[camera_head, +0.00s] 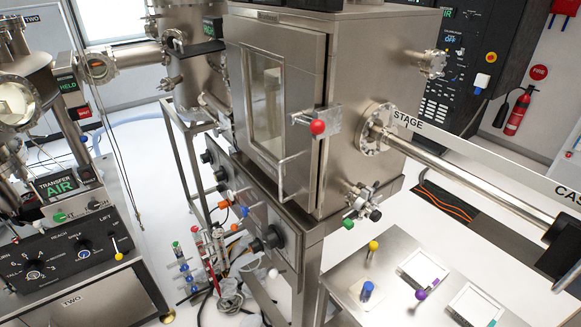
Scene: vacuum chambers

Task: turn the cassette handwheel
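No cassette handwheel can be made out for certain. A sign cut off by the right edge begins with "CAS" (567,194). Below it a dark block (560,248) sits at the end of a long steel tube (470,178), partly out of frame; I cannot tell whether a wheel belongs to it. Neither my left nor my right gripper shows.
A steel table (405,312) at the lower right holds white trays and colored knobs. A control cart (75,265) stands at the left. The chamber's windowed door (268,100) has a red-knobbed latch (317,127). A floor stand with colored parts (215,260) stands between.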

